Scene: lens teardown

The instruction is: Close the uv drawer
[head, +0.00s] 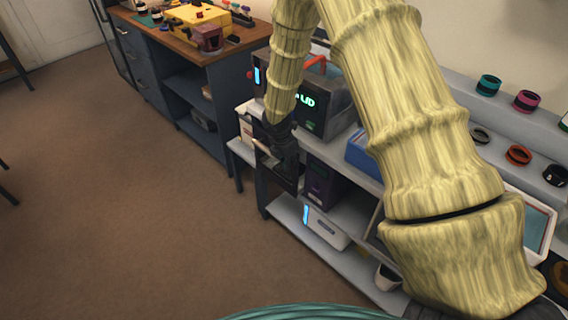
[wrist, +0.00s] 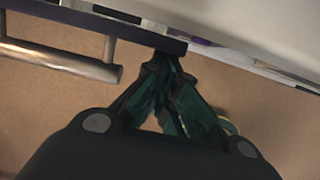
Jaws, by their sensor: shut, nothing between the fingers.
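My gripper (head: 284,160) is shut and empty, pointing down in front of the shelving. In the wrist view its closed fingertips (wrist: 166,66) are at the edge of a dark purple drawer front (wrist: 130,32); I cannot tell if they touch it. A metal bar handle (wrist: 62,60) sticks out from that front, left of the fingers. In the head view the handle (head: 265,149) shows just left of my gripper. The dark box with a purple label (head: 321,184) stands on the shelf behind it. The drawer appears to stick out from it, partly hidden by my gripper.
A dark machine with a lit green display (head: 307,101) stands above. A white box with a blue light (head: 325,228) is on the lower shelf. A blue bin (head: 362,152) is to the right. A workbench (head: 190,48) stands at the back left. The brown floor on the left is clear.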

